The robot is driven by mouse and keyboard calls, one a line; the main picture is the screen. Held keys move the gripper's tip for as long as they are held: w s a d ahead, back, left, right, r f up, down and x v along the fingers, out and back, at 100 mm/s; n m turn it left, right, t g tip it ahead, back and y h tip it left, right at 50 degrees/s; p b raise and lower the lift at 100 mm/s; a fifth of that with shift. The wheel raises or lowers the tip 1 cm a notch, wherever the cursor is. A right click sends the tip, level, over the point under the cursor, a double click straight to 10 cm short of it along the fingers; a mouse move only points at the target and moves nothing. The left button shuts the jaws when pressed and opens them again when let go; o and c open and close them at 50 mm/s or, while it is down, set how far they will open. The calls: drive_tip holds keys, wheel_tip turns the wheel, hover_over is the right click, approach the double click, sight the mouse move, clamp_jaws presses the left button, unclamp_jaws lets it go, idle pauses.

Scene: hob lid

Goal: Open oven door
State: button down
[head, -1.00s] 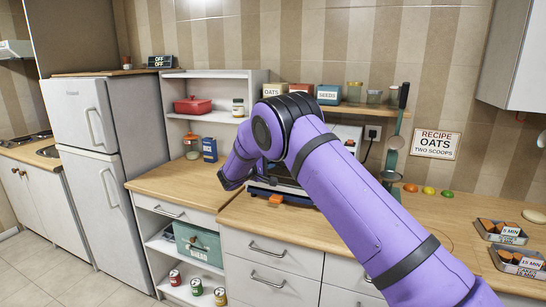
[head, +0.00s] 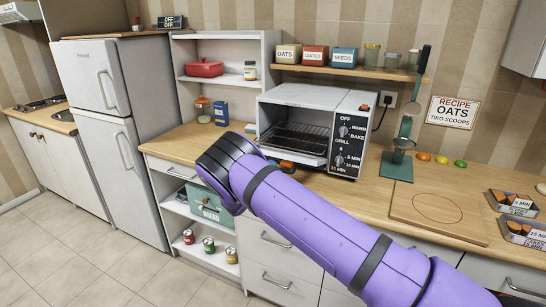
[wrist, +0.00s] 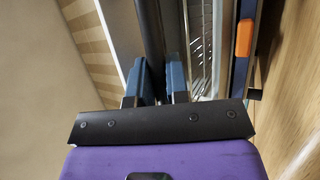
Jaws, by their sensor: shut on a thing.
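The white toaster oven (head: 357,107) stands on the wooden counter, with its dark inside and wire rack (head: 300,137) showing. Its oven door (head: 292,153) is tilted down at the front; its exact angle is hard to tell. In the wrist view my gripper (wrist: 152,78) has its blue fingers on both sides of a dark bar (wrist: 150,30), which looks like the door handle, and is shut on it. The wire rack shows beyond the right finger. In the head view my purple arm hides the gripper and handle.
An orange piece (head: 287,164) sits at the oven's lower front. A green stand (head: 398,165) with a ladle is right of the oven, and a wooden board (head: 438,213) lies further right. A white shelf (head: 225,60) is on the left.

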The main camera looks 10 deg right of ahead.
drive_tip(key=shift+f, duration=1.95)
drive_tip(key=c, duration=1.1)
unclamp_jaws()
drive_tip(key=shift+a, duration=0.1)
drive_tip(key=v, duration=1)
drive_tip(key=shift+s+a+f, duration=0.2)
drive_tip(key=shift+a, duration=0.05)
